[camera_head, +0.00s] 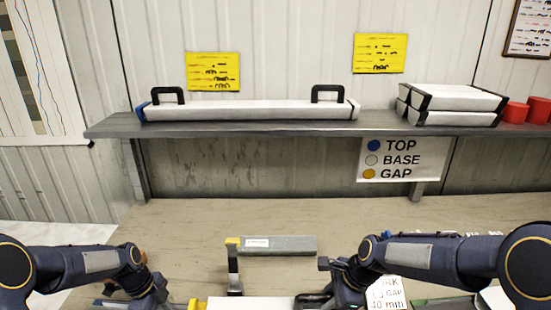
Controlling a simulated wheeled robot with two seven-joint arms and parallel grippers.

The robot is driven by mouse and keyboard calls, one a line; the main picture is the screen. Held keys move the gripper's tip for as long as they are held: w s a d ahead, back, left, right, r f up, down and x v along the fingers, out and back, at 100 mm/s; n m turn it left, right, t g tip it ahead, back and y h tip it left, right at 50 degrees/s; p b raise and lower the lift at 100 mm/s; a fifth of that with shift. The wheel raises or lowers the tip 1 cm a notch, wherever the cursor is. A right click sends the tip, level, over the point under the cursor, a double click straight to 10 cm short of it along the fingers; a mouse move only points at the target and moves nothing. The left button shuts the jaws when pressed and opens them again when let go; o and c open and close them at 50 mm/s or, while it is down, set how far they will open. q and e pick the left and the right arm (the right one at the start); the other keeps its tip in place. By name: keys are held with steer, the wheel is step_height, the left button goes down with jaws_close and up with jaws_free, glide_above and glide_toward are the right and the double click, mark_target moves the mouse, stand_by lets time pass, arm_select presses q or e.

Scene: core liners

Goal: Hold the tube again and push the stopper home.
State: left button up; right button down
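A white tube-like piece (252,303) lies along the bench's front, cut off by the bottom edge of the head view. A yellow piece (195,303) shows at its left end; I cannot tell whether this is the stopper, or how far in it sits. My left gripper (152,297) is low at the left, to the left of the yellow piece. My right gripper (328,284) is at the right end of the white piece, by a dark loop-like part (313,301). The fingertips of both are too hidden or cut off to tell open from shut.
A grey bar (280,245) lies on the bench (180,225) behind a yellow-topped upright (233,270). A labelled card (386,292) stands by my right arm. The shelf (240,128) holds a long white handled case (250,109), white boxes (455,97) and red cups (538,109).

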arm_select(q)
steer(key=shift+s+a+f, duration=0.1)
steer(key=shift+a+f, duration=0.1)
steer(key=shift+a, duration=0.25)
steer(key=shift+s+a+f, duration=0.1)
steer(key=shift+a+f, duration=0.05)
steer(key=shift+a, duration=0.3)
steer(key=shift+a+r, duration=0.25)
steer(key=shift+r, duration=0.25)
steer(key=v, duration=0.3)
steer(key=shift+w+d+r, duration=0.1)
steer(key=shift+d+r, duration=0.2)
steer(key=shift+r, duration=0.05)
steer(key=shift+d+r, duration=0.15)
steer(key=shift+r, duration=2.2)
steer(key=shift+w+d+x, duration=0.15)
steer(key=shift+x, duration=1.6)
steer(key=shift+w+d+x, duration=0.1)
steer(key=shift+w+x, duration=0.05)
steer(key=shift+x, duration=1.55)
